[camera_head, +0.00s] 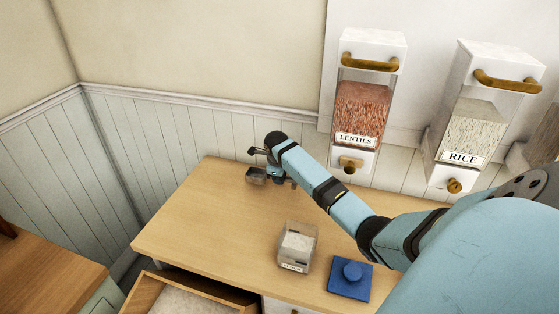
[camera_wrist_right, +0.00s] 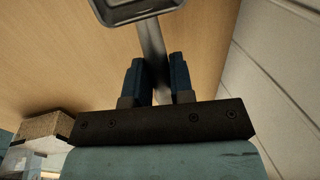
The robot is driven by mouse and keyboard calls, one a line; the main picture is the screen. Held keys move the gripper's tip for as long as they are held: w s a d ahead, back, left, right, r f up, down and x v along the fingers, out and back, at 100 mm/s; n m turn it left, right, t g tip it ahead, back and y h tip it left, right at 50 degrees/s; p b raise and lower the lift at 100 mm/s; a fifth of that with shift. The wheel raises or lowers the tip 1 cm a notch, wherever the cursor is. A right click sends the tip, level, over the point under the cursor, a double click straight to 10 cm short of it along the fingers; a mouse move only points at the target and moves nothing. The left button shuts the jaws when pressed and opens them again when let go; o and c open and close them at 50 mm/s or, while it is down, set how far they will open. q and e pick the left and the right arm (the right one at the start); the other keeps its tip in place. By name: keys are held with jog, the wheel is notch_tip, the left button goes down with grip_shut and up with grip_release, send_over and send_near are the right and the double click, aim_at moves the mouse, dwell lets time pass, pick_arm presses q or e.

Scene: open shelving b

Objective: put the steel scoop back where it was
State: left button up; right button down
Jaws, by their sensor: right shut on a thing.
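The steel scoop (camera_wrist_right: 150,48) is held by its handle between the two dark fingers of my right gripper (camera_wrist_right: 157,78) in the right wrist view. Its grey pan (camera_wrist_right: 140,8) is cut off by the top edge of that view. In the head view the scoop's pan (camera_head: 256,178) shows at the left end of my right arm, over the back left part of the wooden table (camera_head: 210,225). I cannot tell whether it touches the tabletop. My left gripper is in neither view.
A clear labelled container (camera_head: 296,262) with pale contents stands open on the table. A blue lid with a knob (camera_head: 350,280) lies to its right. A drawer (camera_head: 150,290) stands open at the front. Lentils (camera_head: 360,110) and rice (camera_head: 470,130) dispensers hang on the wall.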

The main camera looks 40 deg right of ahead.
jog(key=shift+a+x, duration=0.15)
jog(key=shift+x, duration=0.8)
jog(key=shift+a+x, duration=0.15)
jog(key=shift+x, duration=0.75)
jog(key=shift+s+f, duration=0.25)
jog(key=c, duration=1)
grip_release()
jog(key=v, duration=1.2)
jog(key=shift+r, duration=0.2)
jog(key=shift+a+f, duration=0.1)
jog(key=shift+a, duration=0.1)
